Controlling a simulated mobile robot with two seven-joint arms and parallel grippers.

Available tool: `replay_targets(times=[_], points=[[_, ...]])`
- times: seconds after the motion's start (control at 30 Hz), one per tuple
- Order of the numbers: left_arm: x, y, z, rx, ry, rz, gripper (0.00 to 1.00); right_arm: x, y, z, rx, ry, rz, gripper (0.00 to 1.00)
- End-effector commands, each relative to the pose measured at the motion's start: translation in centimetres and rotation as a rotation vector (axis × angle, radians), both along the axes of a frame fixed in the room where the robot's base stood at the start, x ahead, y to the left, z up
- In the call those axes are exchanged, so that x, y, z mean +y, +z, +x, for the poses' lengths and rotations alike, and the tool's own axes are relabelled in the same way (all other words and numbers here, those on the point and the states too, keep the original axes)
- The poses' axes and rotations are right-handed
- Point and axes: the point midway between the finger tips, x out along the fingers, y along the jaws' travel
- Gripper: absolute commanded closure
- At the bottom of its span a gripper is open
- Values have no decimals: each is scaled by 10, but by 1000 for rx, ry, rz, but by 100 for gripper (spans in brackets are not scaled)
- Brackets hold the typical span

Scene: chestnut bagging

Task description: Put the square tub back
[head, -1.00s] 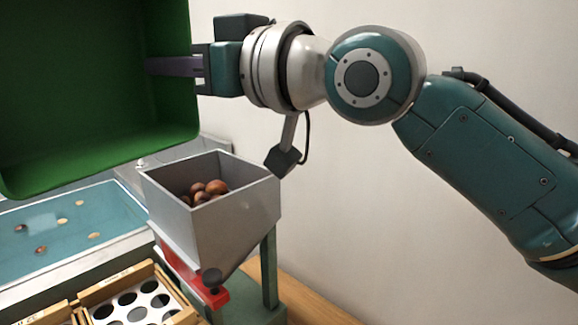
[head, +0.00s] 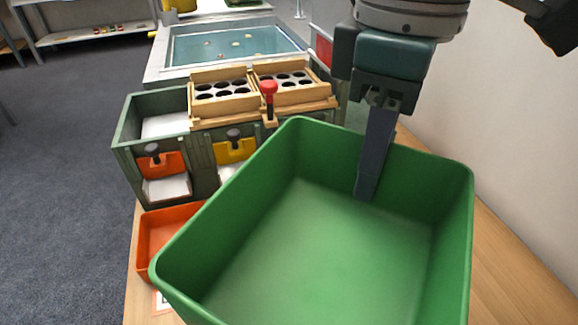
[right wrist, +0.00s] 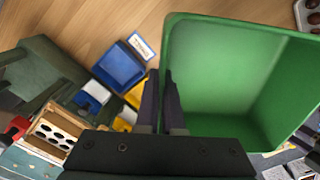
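The square green tub (head: 320,240) is upright and empty, with its open top facing up in the head view. It is over the wooden table, and I cannot tell whether its base touches the table. My right gripper (head: 368,190) is shut on the tub's far wall, with one finger inside the tub. In the right wrist view, the two fingers (right wrist: 161,88) are either side of the rim, and the green tub (right wrist: 215,65) fills the right side. My left gripper is not in view.
An orange tray (head: 155,231) sits left of the tub on the wooden table (head: 515,262). Behind stands a green sorting stand (head: 124,150) with wooden hole racks (head: 222,71) and a red knob (head: 268,87). A blue tray (right wrist: 119,66) shows in the wrist view. A wall is at right.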

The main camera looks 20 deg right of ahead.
Motion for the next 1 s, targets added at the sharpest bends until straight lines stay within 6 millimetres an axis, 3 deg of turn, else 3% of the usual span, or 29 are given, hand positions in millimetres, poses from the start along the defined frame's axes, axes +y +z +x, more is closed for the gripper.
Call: replay_targets(times=[0.4, 1.0], points=[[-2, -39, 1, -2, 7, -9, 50, 0, -121, -1, 3, -1, 0, 100], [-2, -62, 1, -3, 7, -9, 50, 0, -190, 0, -1, 1, 0, 100]])
